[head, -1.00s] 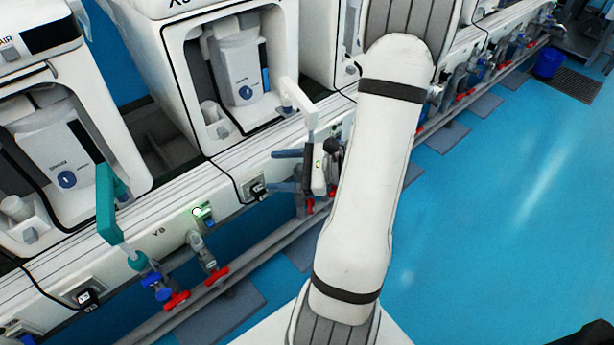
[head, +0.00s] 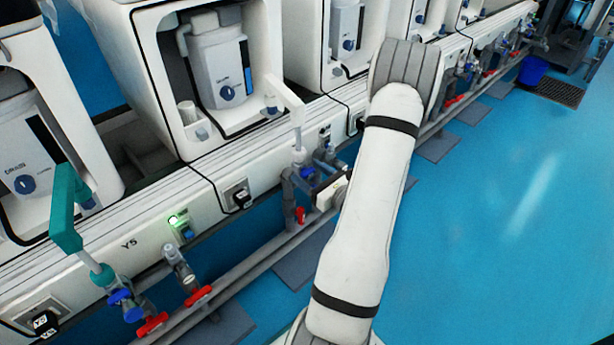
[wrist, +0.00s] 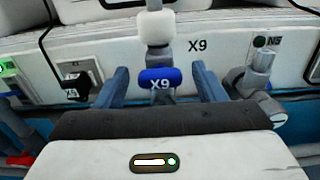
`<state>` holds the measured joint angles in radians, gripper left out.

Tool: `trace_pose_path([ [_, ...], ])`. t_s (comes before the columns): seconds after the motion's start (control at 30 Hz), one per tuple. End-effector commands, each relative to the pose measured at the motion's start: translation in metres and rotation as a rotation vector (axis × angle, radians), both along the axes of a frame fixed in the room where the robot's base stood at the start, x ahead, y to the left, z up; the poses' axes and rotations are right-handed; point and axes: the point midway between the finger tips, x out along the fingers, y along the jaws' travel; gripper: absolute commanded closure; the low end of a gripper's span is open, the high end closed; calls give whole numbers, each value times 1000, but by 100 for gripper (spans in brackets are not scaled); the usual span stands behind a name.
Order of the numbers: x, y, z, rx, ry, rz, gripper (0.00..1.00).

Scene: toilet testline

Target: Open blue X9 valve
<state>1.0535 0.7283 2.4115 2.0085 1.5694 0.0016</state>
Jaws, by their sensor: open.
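The blue X9 valve (wrist: 160,79) is a rounded blue handle marked X9, below a white pipe in the wrist view. My gripper (wrist: 161,70) is open, with one blue finger to the left of the handle and one to the right. Gaps show between the handle and both fingers. In the head view the valve is small, at the foot of a white spout (head: 287,100), and I cannot make out its handle clearly.
A grey pipe fitting (wrist: 258,80) stands right of the right finger. A black plug (wrist: 77,84) sits in a socket at left. A red-handled valve (head: 300,215) and a long grey pipe run below. Blue floor at right is clear.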

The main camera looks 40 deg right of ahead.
Motion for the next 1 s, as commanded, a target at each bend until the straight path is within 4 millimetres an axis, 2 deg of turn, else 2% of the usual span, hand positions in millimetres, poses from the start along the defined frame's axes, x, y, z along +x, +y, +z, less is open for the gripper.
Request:
trace_pose_path([
  [0.13,9,1,0,0,0,1,36],
  [0.4,10,1,0,0,-1,0,36],
  [0.9,10,0,0,0,-1,-1,76],
  [1.0,10,0,0,-1,-1,-1,81],
])
